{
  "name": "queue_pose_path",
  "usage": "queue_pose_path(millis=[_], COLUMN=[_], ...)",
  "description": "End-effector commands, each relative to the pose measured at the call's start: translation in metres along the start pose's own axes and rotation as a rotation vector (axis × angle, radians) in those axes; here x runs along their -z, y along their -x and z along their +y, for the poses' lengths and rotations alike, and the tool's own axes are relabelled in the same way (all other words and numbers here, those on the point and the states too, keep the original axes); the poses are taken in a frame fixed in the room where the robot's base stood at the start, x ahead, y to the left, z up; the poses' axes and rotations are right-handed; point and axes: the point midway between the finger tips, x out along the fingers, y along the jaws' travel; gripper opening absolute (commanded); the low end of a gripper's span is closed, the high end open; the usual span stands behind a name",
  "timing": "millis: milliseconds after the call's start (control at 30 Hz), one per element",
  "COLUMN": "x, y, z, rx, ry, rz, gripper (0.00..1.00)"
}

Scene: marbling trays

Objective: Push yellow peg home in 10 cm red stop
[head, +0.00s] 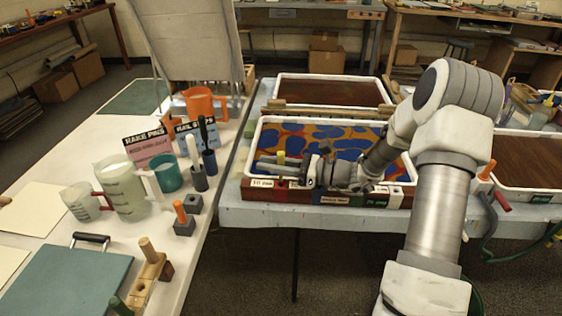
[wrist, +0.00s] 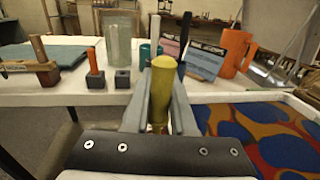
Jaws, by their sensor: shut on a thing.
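The yellow peg (head: 281,157) stands upright in my gripper (head: 272,166), over the front rail of the blue, orange and red marbled tray (head: 252,143). In the wrist view the yellow peg (wrist: 162,92) shows its rounded top between the two grey fingers of my gripper (wrist: 160,100), which are shut on it. A red stop block (head: 283,185) on the rail lies under the fingers, beside a small white label (head: 262,183). The peg's lower end and the stop's hole are hidden, so I cannot tell how deep the peg sits.
On the left table, an orange peg (head: 180,212) stands in a grey block, near jugs (head: 122,190) and an orange pitcher (head: 205,103). A wooden block with a peg (head: 148,250) stands nearer. Further along the rail is a dark green block (head: 376,197). Floor between the tables is clear.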

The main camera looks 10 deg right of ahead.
Motion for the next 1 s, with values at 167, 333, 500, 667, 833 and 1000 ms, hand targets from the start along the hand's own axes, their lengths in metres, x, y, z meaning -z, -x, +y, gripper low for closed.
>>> queue_pose_path(millis=[167,333,500,667,833,1000], x=[0.0,0.0,0.002,0.006,0.011,0.015], y=[0.0,0.0,0.0,0.0,0.0,0.0], z=[0.0,0.0,0.0,0.0,0.0,0.0], rx=[0.0,0.0,0.0,0.0,0.0,0.0], ry=[0.0,0.0,0.0,0.0,0.0,0.0], rz=[0.0,0.0,0.0,0.0,0.0,0.0], gripper=[0.0,0.0,0.0,0.0,0.0,0.0])
